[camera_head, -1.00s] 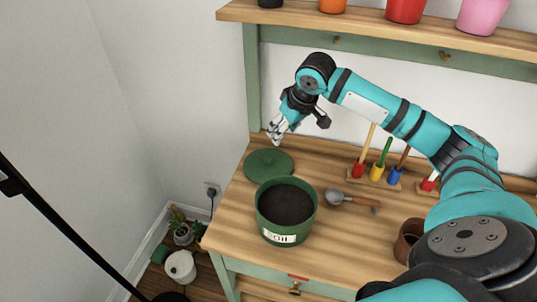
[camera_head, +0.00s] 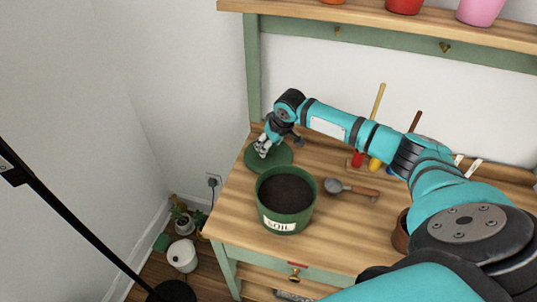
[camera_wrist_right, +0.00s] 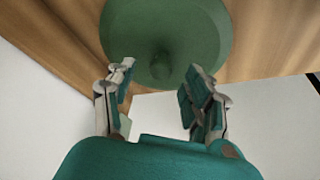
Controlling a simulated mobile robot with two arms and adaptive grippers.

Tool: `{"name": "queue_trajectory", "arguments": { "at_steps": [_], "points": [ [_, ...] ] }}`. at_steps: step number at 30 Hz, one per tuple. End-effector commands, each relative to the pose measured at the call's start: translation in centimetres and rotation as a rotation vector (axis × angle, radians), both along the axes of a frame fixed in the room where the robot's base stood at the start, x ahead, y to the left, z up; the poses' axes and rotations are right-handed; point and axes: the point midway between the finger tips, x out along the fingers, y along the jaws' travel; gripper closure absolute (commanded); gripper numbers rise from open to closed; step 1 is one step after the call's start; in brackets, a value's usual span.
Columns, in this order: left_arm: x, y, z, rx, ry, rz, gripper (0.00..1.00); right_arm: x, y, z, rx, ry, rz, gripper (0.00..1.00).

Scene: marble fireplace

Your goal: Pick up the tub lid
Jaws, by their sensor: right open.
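The green round tub lid (camera_head: 282,160) lies on the wooden bench top, behind the green soil tub (camera_head: 286,222). In the wrist view the lid (camera_wrist_right: 165,25) shows its round knob facing my gripper. My right gripper (camera_head: 263,152) is just above the lid in the head view and partly covers it. In the wrist view my right gripper (camera_wrist_right: 160,92) is open and empty, its two fingers to either side of and short of the knob. My left gripper is not in view.
A trowel (camera_head: 350,189) lies right of the tub. Several upright hand tools (camera_head: 376,125) stand in a rack at the back, partly behind my arm. A brown pot (camera_head: 401,232) stands at the right. A shelf (camera_head: 400,28) with coloured pots is above.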

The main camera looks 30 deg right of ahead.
Motion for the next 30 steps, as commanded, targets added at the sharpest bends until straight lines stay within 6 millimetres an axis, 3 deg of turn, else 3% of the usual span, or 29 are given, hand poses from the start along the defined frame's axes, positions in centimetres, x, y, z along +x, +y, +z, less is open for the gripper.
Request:
{"name": "queue_trajectory", "arguments": {
  "at_steps": [4, 12, 24, 30],
  "points": [
    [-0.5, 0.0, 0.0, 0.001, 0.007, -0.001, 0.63, 0.6, 0.1, -1.5, 0.0, 0.0, -0.001, 0.47],
    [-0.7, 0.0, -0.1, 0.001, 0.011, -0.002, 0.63, 0.7, 0.0, -1.8, -0.001, 0.0, 0.0, 0.47],
    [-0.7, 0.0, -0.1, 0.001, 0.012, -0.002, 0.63, 0.7, 0.0, -1.8, -0.001, 0.0, 0.0, 1.0],
    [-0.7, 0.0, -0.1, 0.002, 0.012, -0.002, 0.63, 0.7, 0.0, -1.7, -0.001, -0.001, 0.0, 1.0]
  ]
}}
